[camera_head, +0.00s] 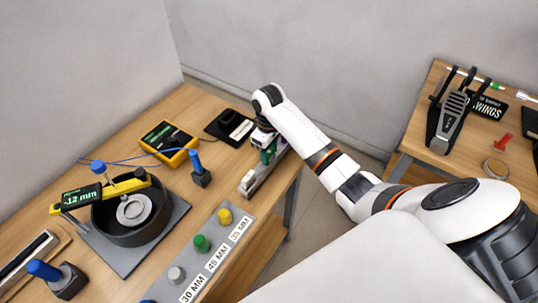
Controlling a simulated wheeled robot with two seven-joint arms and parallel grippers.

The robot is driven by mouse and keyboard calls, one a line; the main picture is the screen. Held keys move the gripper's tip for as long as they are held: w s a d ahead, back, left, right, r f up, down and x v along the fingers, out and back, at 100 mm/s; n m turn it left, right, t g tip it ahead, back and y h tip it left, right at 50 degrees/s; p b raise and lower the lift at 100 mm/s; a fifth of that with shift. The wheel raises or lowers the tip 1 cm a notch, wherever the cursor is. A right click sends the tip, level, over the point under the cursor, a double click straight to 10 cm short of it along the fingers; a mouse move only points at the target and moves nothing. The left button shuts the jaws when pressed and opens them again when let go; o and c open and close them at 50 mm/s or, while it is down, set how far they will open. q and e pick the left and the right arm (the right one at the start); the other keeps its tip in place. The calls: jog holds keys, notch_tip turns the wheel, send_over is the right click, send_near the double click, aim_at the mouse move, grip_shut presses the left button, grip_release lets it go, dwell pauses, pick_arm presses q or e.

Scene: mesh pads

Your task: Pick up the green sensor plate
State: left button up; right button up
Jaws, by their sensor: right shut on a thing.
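My right gripper (264,139) is at the right edge of the left workbench, pointing down, with my right arm reaching over from the right. It is shut on a small green piece, which I take to be the green sensor plate (267,156). Only part of the plate shows below the fingers. The plate is at a long grey and white block (258,178); I cannot tell whether it touches it. My left gripper is not in view.
On the workbench (185,105) are a yellow meter (168,142), a black device (230,127), a blue-handled tool (200,172), a black round bowl (112,222) under a yellow gauge, and a button panel (213,255). A second table (470,145) holds a pedal (452,118).

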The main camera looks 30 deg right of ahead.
aim_at(269, 151)
jog(key=shift+r, duration=0.1)
jog(key=shift+r, duration=0.3)
notch_tip(269, 151, up, 8)
jog(key=shift+r, duration=0.1)
jog(key=shift+r+p, duration=0.3)
jog(key=shift+r, duration=0.2)
